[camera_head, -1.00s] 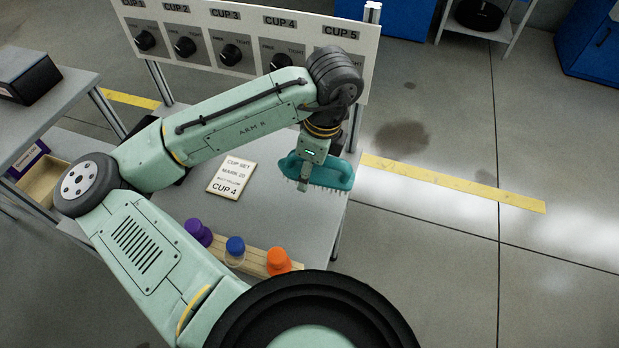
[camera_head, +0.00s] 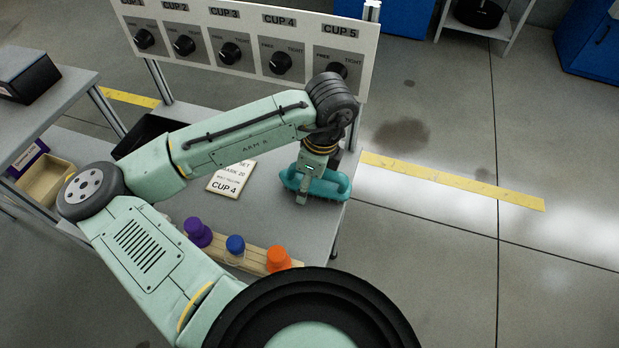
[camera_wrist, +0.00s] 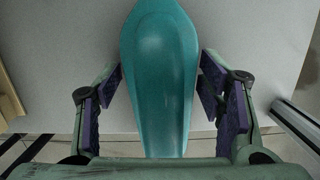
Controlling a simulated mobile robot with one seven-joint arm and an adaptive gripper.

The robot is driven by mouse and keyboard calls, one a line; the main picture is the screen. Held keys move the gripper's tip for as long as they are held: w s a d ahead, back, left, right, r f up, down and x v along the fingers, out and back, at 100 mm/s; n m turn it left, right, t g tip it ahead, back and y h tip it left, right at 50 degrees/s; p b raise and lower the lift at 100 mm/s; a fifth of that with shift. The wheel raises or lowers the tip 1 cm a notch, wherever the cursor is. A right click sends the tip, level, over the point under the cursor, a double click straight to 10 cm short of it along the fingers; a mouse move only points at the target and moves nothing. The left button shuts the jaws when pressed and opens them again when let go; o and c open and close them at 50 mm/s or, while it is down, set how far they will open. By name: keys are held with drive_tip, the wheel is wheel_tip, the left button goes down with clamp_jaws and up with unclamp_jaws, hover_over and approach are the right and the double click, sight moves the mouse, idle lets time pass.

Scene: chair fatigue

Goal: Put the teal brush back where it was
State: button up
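The teal brush (camera_head: 326,185) is at the right end of the grey table (camera_head: 260,220), low at its surface. Whether it bears on the table or hangs just above it I cannot tell. Its underside is hidden. My gripper (camera_head: 303,190) points down over the brush, one finger in front of its side. In the wrist view the brush (camera_wrist: 160,80) runs lengthwise between the fingers of my gripper (camera_wrist: 160,88).
A card reading CUP 4 (camera_head: 226,186) lies left of the brush. A wooden rack (camera_head: 250,257) with purple, blue and orange-topped items stands at the table's near edge. A panel of labelled dials (camera_head: 250,40) stands behind. The floor to the right is open.

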drive_tip(key=shift+o, duration=0.5)
drive_tip(key=shift+r, duration=0.25)
drive_tip(key=r, duration=0.3)
drive_tip(key=d+r, duration=0.1)
drive_tip(key=r, duration=0.6)
drive_tip(key=shift+s+d+r+b, duration=0.15)
drive_tip(key=shift+s+d+b, duration=0.05)
drive_tip(key=shift+b, duration=0.15)
drive_tip(key=shift+s+d+r, duration=0.1)
drive_tip(key=shift+d+r, duration=0.05)
drive_tip(key=shift+r, duration=0.6)
